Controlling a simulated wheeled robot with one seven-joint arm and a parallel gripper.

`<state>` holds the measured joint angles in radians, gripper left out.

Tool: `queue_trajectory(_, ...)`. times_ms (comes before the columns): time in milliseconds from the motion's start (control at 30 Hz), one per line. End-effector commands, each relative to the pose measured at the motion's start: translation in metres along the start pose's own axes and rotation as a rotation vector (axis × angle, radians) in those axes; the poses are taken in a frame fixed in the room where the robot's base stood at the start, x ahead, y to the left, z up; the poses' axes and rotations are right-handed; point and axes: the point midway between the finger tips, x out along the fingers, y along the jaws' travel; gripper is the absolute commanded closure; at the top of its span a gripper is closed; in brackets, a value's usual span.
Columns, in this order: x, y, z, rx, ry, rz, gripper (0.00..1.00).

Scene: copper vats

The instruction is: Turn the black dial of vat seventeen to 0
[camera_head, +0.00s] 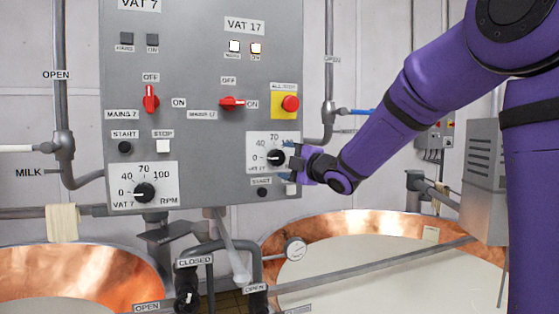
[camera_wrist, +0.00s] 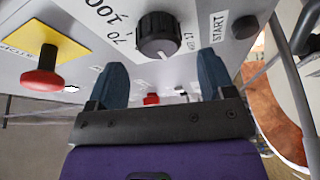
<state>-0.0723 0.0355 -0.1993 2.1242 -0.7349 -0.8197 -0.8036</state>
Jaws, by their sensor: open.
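The black dial of vat seventeen (camera_head: 276,157) is on a white scale plate low on the right of the grey panel. Its white mark points left, roughly toward the 0 end. The dial also shows in the wrist view (camera_wrist: 158,30), with its mark pointing down. My gripper (camera_head: 288,161) is open at the dial's right in the head view. In the wrist view my fingers (camera_wrist: 161,70) are spread, with the dial just beyond and between their tips. I see no clear contact between the fingers and the dial.
A red button on a yellow plate (camera_head: 290,104) sits above the dial; a black START button (camera_head: 262,193) sits below. The red vat 17 switch (camera_head: 232,103) points toward ON. Vat seven's dial (camera_head: 144,193) is at left. Copper vats (camera_head: 285,240) and pipes stand below.

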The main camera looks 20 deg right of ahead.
Motion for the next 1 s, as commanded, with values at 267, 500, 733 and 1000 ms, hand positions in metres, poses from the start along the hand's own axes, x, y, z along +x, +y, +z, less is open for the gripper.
queue_trajectory(267,-0.047,0.0,0.0,0.0,-0.001,0.0,0.24)
queue_trajectory(500,-0.061,-0.001,0.0,0.001,-0.001,-0.001,0.24)
queue_trajectory(733,-0.061,-0.001,0.0,0.001,0.0,-0.001,0.24)
queue_trajectory(1000,-0.062,0.0,0.0,0.004,-0.004,-0.002,0.24)
